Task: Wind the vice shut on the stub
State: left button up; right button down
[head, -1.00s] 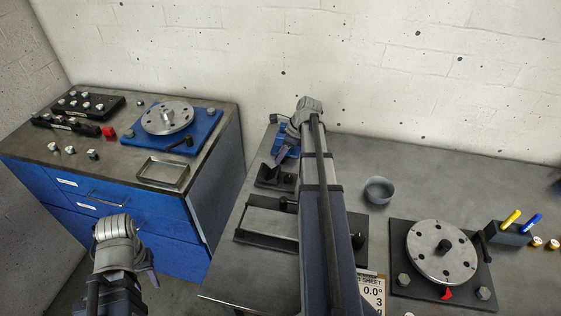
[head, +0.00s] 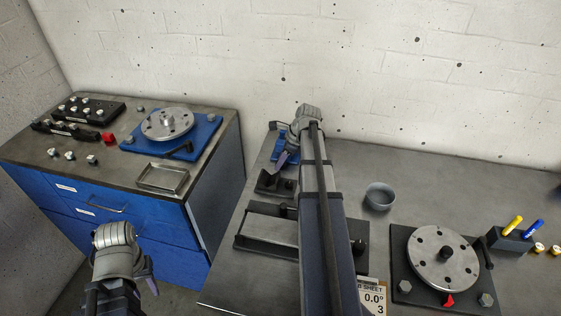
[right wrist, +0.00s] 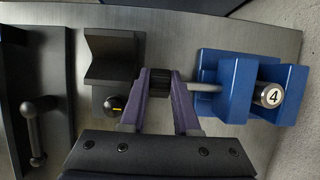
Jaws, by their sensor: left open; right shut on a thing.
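The blue vice (right wrist: 237,88) lies at the right in the right wrist view, and a bit of it shows behind my right arm in the head view (head: 279,147). The stub (right wrist: 269,96), a round metal piece with a 4 on its end, sits between the blue jaws; I cannot tell whether both touch it. A steel screw (right wrist: 205,87) runs from the vice to a black knurled knob (right wrist: 158,82). My right gripper (right wrist: 160,100) is shut on this knob. My left gripper (head: 148,276) is open and empty, in front of the blue cabinet.
A black V-shaped block (right wrist: 110,62) stands beside the knob. On the bench are a grey bowl (head: 380,196), a rotor disc (head: 443,258) on a black plate and a pen holder (head: 510,238). The blue cabinet (head: 150,225) at left carries a second rotor (head: 168,124) and a tray (head: 163,177).

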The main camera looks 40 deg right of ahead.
jog(key=shift+w+a+r+g+h+p, duration=0.1)
jog(key=shift+w+a+g+h+p, duration=0.1)
jog(key=shift+g+h+p, duration=0.5)
jog(key=shift+w+f+g+h, duration=0.2)
jog(key=shift+g+h, duration=0.4)
jog(key=shift+g, duration=0.4)
jog(key=shift+a+f+g+h+b, duration=0.2)
jog(key=shift+g+h+b, duration=0.3)
jog(key=shift+g+h, duration=0.5)
jog(key=shift+f+g+b, duration=0.1)
jog(key=shift+g+b, duration=0.2)
jog(key=shift+g, duration=0.3)
jog(key=shift+s+a+h, duration=0.1)
jog(key=shift+a+h, duration=0.05)
jog(key=shift+h, duration=0.25)
jog(key=c, duration=0.9)
grip_release()
